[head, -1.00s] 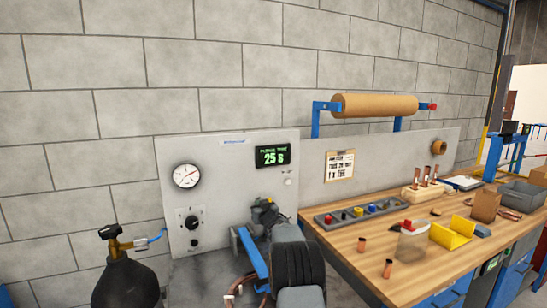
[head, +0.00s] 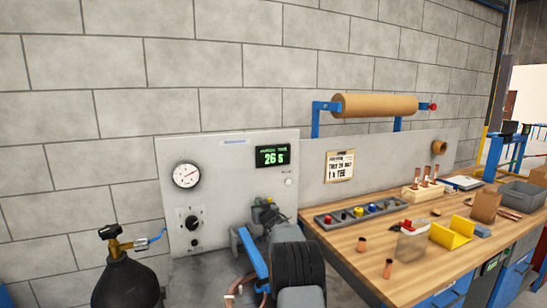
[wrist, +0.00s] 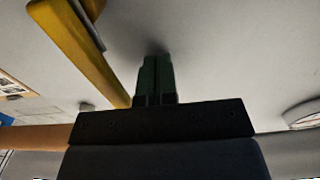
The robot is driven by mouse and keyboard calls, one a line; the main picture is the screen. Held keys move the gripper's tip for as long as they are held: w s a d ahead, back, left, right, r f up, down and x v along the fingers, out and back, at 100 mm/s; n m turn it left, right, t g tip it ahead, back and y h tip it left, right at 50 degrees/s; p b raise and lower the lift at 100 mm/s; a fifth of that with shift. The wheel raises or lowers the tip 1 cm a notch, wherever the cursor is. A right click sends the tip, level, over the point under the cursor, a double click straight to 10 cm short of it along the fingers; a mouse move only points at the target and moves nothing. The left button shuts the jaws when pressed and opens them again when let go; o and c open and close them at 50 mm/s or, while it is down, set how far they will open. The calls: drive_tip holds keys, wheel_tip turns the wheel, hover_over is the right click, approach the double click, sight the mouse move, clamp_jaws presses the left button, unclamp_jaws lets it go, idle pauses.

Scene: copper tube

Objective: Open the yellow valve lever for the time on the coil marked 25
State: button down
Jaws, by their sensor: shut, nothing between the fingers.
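The yellow valve lever (wrist: 82,50) runs diagonally down the left of the wrist view, close beside my gripper. My gripper (wrist: 157,62) has its green fingers shut together with nothing between them. The lever lies to the left of the fingers, and I cannot tell whether they touch. In the head view my own arm hides the lever. The green timer display (head: 273,156) on the grey panel (head: 235,205) reads 26 S. Part of a copper coil (head: 238,288) shows beside my arm, and no mark on it is readable.
A pressure gauge (head: 186,175) and a black knob (head: 193,223) are on the panel. A dark gas cylinder (head: 126,283) stands at the lower left. The wooden bench (head: 345,245) at right holds copper fittings, a yellow holder (head: 452,233) and a button strip (head: 360,212).

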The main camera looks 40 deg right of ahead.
sight(282, 198)
drive_tip(key=d+p, duration=0.2)
drive_tip(key=s+d+p, duration=0.1)
drive_tip(key=d+p, duration=0.1)
drive_tip(key=d, duration=0.1)
drive_tip(key=s+d+p, duration=0.1)
drive_tip(key=d+p, duration=0.1)
drive_tip(key=d, duration=0.1)
drive_tip(key=shift+d+r, duration=0.1)
drive_tip(key=shift+r, duration=0.05)
drive_tip(key=shift+s+d+p, duration=0.2)
drive_tip(key=shift+d+p, duration=0.3)
drive_tip(key=shift+d, duration=0.15)
drive_tip(key=shift+s+d+p, duration=0.2)
drive_tip(key=shift+d+p, duration=0.25)
drive_tip(key=shift+d, duration=0.15)
drive_tip(key=shift+f, duration=0.2)
drive_tip(key=b+v, duration=0.2)
drive_tip(key=v, duration=0.6)
drive_tip(key=shift+b, duration=0.35)
